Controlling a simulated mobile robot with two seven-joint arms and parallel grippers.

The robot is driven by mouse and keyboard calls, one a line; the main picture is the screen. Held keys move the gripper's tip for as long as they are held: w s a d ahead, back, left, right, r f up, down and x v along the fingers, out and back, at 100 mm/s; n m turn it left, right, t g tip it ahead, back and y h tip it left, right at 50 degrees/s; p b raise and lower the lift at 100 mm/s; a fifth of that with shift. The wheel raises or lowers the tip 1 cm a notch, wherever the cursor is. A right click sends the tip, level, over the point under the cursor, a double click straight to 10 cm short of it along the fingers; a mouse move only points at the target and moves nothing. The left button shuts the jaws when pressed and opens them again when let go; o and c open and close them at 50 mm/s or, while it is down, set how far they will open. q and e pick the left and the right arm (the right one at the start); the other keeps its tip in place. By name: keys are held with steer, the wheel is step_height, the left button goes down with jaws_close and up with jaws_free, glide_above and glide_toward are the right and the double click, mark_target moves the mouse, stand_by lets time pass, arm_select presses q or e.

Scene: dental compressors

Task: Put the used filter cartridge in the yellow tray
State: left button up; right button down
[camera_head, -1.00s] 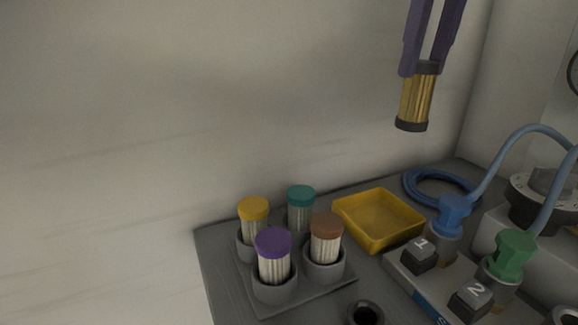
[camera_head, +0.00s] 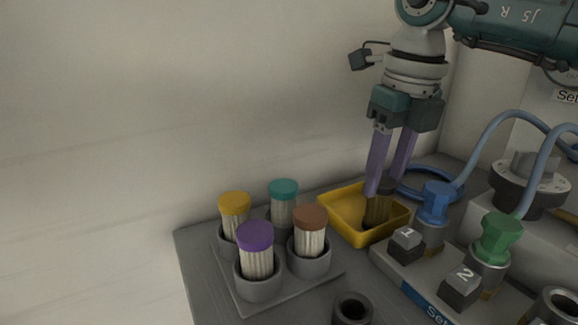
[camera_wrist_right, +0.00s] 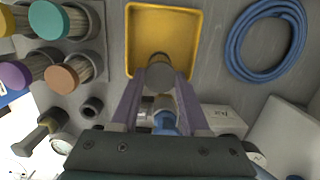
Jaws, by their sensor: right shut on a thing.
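The cartridge is within the outline of the yellow tray (camera_head: 341,206), at the tray's right part in the head view. I cannot tell whether its lower end touches the tray floor. In the right wrist view the cartridge's dark end (camera_wrist_right: 160,72) is between the fingers, over the near edge of the yellow tray (camera_wrist_right: 163,27). My left gripper is not in view.
A grey rack (camera_head: 300,286) with several capped filters stands left of the tray. A coiled blue hose (camera_head: 423,178) lies behind it. Blue (camera_head: 437,200) and green (camera_head: 499,236) fittings with hoses stand to the right. An open dark cup (camera_head: 352,309) is in front.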

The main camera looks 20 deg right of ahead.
steer(key=shift+f, duration=0.15)
steer(key=shift+c, duration=2)
jaws_free()
steer(key=shift+r, duration=0.3)
step_height(320, 180, up, 12)
steer(key=s+p, duration=0.1)
steer(key=shift+s+p, duration=0.2)
steer(key=shift+p, duration=0.1)
steer(key=shift+d+f, duration=0.1)
